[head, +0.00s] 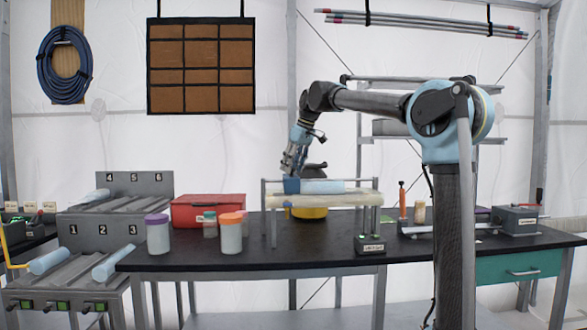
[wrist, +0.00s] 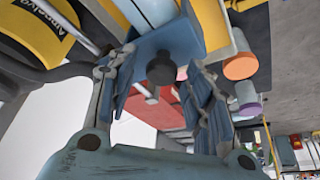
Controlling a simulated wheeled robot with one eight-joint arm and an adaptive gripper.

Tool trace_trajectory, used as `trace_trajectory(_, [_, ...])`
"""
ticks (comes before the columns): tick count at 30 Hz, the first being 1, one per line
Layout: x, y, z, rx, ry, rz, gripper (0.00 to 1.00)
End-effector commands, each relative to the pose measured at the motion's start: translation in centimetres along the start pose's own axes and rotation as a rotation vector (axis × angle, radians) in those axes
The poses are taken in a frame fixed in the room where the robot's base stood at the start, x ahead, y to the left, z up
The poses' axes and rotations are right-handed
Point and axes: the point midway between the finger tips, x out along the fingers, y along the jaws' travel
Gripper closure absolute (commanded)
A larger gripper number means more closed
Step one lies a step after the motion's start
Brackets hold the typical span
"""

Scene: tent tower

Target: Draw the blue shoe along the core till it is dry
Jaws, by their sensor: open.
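The blue shoe (head: 291,185) sits at the left end of a pale blue core (head: 324,186), which lies level on a raised stand over the black bench. My gripper (head: 288,172) is just above the shoe. In the wrist view the shoe (wrist: 178,40) shows with a round dark knob (wrist: 160,69) facing me. The open fingers of my gripper (wrist: 160,95) stand on either side of the knob; I cannot tell whether they touch it. Part of the core (wrist: 148,10) shows beyond the shoe. Whether its surface is wet cannot be told.
A cream tray (head: 325,200) lies under the core, with a yellow drum (head: 309,213) behind. Jars with purple (head: 156,218) and orange (head: 231,218) lids and a red box (head: 208,210) stand left. A small labelled block (head: 371,245) stands in front. Bench is clear between jars and stand.

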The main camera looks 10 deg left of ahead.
Motion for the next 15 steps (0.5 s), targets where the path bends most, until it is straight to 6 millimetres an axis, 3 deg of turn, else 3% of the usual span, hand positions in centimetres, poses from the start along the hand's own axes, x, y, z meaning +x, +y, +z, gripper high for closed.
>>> trace_trajectory(6, [0.01,0.00,-0.01,0.000,0.000,0.000,0.53])
trace_trajectory(12, [-0.01,0.02,-0.02,0.000,0.000,0.000,0.98])
trace_trajectory(15, [-0.01,0.04,-0.03,0.000,0.000,0.001,1.00])
